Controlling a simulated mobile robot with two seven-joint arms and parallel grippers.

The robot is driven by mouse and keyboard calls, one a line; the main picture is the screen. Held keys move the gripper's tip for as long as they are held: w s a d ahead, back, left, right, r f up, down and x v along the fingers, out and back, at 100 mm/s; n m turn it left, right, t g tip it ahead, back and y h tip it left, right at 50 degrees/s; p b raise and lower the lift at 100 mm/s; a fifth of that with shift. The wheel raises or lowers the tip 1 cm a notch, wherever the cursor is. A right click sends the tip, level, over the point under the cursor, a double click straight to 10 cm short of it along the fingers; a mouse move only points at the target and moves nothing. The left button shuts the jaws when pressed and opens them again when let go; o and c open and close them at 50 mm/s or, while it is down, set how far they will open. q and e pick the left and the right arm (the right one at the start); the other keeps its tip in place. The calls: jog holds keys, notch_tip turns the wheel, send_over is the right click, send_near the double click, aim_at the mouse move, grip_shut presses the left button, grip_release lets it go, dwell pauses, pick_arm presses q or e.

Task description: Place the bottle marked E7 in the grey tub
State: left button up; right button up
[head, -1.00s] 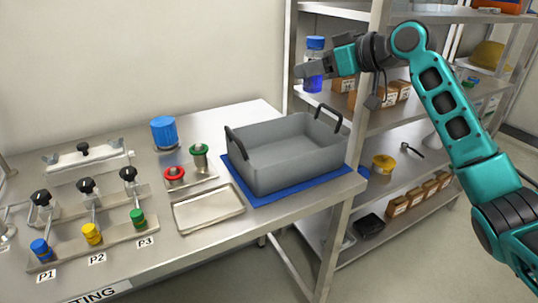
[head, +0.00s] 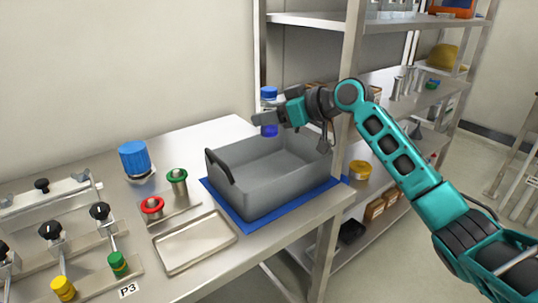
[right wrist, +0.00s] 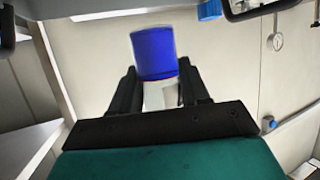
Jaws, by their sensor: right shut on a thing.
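A bottle (head: 269,94) with a blue cap and blue contents is held upright by my right gripper (head: 271,118). In the right wrist view its blue cap (right wrist: 154,53) stands up between the two dark fingers of the right gripper (right wrist: 158,92), which are shut on it. I cannot read any mark on the bottle. The grey tub (head: 285,187) stands on a blue mat (head: 250,222) on the steel table. In the head view the bottle appears above the tub's far side, clear of the rim. The tub's visible inside is empty. My left gripper is out of view.
A shallow metal tray (head: 195,243) lies left of the tub. Red-topped (head: 152,207) and green-topped (head: 177,181) items and a blue-capped container (head: 134,159) stand nearby. A shelf post (head: 340,150) rises right of the tub.

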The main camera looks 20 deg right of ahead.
notch_tip(320, 180, down, 9)
jog(key=shift+f+b, duration=0.2)
jog(key=shift+b, duration=0.1)
jog(key=shift+f+b, duration=0.55)
jog(key=shift+f, duration=0.15)
jog(key=o, duration=1.2)
jog(key=shift+s+f, duration=0.1)
jog(key=shift+f, duration=0.1)
jog(key=shift+r+p, duration=0.3)
jog(key=shift+p, duration=0.1)
jog(key=shift+r+p, duration=0.4)
jog(key=shift+r, duration=0.1)
jog(key=v, duration=1.2)
jog(key=shift+r+b, duration=0.15)
jog(key=shift+b, duration=0.2)
